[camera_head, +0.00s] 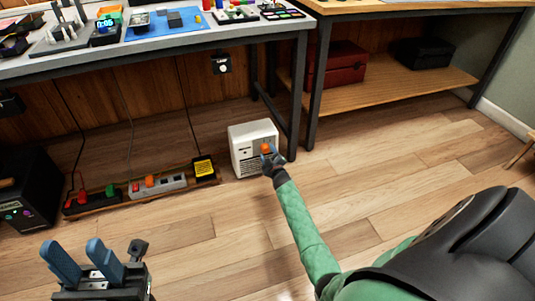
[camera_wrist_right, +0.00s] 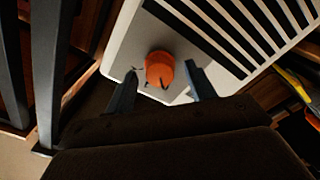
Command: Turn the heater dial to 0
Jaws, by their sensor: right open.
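The white heater (camera_head: 251,140) stands on the wooden floor beside a table leg. Its orange dial (camera_head: 266,148) is on the face towards me. In the right wrist view the dial (camera_wrist_right: 159,69) sits on the white panel below dark vent slots, with a dark pointer mark at its lower edge. My right gripper (camera_head: 272,158) reaches down to the heater. In the right wrist view its open fingers (camera_wrist_right: 160,85) are on either side of the dial, with gaps visible. My left gripper (camera_head: 80,262) is open and empty at the lower left, far from the heater.
Power strips (camera_head: 158,184) with cords lie left of the heater, with a yellow-labelled box (camera_head: 204,167) close by. A dark box (camera_head: 24,190) stands far left. The workbench (camera_head: 170,50) overhangs behind. The floor (camera_head: 400,160) to the right is clear.

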